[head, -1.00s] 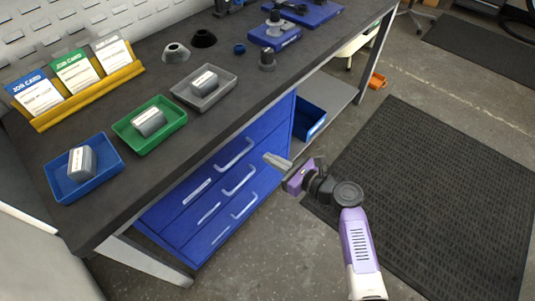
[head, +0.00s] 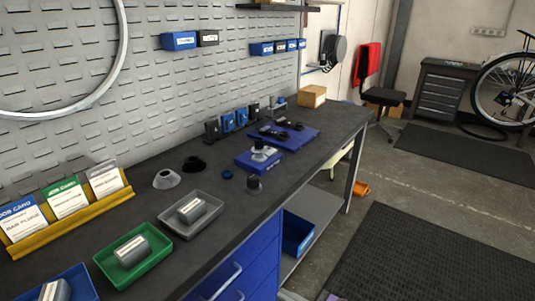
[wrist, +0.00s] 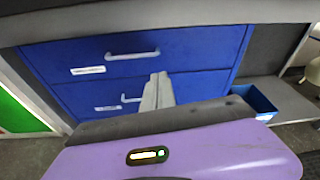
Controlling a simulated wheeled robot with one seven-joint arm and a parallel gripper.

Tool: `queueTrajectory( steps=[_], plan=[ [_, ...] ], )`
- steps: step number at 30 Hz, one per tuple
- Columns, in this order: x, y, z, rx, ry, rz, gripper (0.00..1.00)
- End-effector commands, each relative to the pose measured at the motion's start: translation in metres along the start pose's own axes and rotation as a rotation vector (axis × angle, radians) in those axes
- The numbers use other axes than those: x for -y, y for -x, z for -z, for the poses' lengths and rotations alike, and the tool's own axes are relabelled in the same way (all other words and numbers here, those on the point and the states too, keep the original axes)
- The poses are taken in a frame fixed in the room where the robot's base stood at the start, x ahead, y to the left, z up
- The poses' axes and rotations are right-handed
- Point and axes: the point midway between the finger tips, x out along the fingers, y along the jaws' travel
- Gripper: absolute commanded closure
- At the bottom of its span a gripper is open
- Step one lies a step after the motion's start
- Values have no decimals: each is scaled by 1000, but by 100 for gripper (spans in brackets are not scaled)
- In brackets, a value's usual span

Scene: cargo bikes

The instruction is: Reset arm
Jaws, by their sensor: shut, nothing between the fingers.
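My gripper (wrist: 158,90) shows in the wrist view with its two grey fingers together and nothing between them. It is in front of the blue drawers (wrist: 190,48) under the workbench, apart from them as far as I can tell. In the head view the fingers are out of frame; only a sliver of purple, likely my arm, shows at the bottom edge.
The dark workbench (head: 130,190) holds a blue tray (head: 85,285), a green tray (head: 160,252) and a grey tray (head: 215,222), each with a grey part. A yellow card rack (head: 85,217) stands behind them. A black floor mat (head: 430,260) lies at right.

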Motion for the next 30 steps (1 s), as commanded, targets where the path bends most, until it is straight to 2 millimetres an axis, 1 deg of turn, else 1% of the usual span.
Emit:
queueTrajectory(
  steps=[3,4,6,8,9,11,14,16,17,18,20,21,23,24,26,27,29,30],
  plan=[
    [30,4,-5,-59,253,102,100],
    [36,8,-4,-83,324,128,100],
    [44,19,2,-149,486,184,100],
    [47,32,8,-214,628,227,100],
    [48,44,12,-264,727,254,100],
    [47,61,17,-338,871,286,100],
    [39,94,23,-467,1103,322,100],
    [30,120,24,-561,1267,337,100],
    [25,132,23,-603,1339,340,100],
    [18,149,20,-659,1434,343,100],
    [7,173,15,-739,1571,340,100],
    [-1,189,10,-790,1659,334,100],
    [-14,211,0,-862,1784,322,100],
    [-22,226,-7,-907,1862,312,100],
    [-36,247,-19,-969,1975,291,100],
    [-45,260,-28,-1008,2048,276,100],
    [-60,279,-42,-1060,2149,250,100],
    [-69,291,-52,-1091,2214,231,100]
  ],
)
